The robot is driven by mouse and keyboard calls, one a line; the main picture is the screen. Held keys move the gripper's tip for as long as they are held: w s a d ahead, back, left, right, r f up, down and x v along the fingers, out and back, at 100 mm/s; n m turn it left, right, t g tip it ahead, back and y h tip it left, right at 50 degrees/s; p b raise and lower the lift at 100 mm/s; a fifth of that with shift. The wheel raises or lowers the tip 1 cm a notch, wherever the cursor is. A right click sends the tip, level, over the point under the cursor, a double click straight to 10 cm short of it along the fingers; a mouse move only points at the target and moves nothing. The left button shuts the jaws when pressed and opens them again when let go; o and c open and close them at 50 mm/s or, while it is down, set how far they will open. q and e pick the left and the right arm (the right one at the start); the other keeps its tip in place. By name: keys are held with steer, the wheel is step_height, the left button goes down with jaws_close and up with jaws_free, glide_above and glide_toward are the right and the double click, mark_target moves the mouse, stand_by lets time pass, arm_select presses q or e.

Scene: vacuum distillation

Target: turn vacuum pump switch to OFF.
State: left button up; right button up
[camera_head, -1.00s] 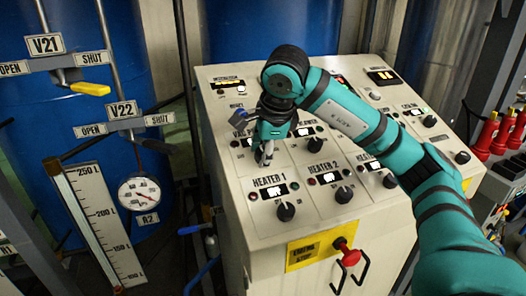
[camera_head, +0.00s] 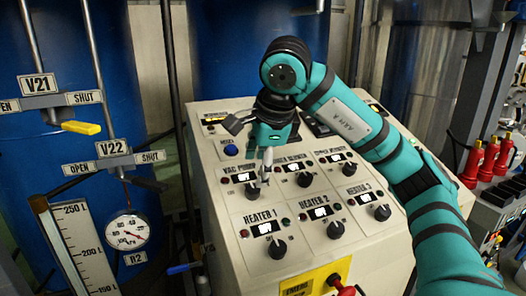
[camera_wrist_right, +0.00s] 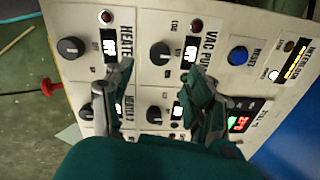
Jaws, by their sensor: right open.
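The vacuum pump switch is a black round knob (camera_head: 251,191) under the VAC PUMP label on the sloping cream panel. It also shows in the right wrist view (camera_wrist_right: 160,53), beside its small lit display (camera_wrist_right: 189,54), whose text I cannot read surely. My right gripper (camera_head: 266,180) points down at the panel just right of this knob. In the right wrist view its two fingers (camera_wrist_right: 160,92) are apart, with the knob beyond the gap between them. Nothing is held. I cannot tell whether a finger touches the knob. My left gripper is not in view.
The HEATER 1 knob (camera_head: 277,248) and HEATER 2 knob (camera_head: 335,229) sit nearer on the panel. Another knob (camera_head: 304,180) is close right of my gripper. A blue button (camera_head: 230,150) is above. A red emergency stop (camera_head: 344,288) is on the front face.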

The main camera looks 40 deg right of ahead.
steer(key=shift+v, duration=1.95)
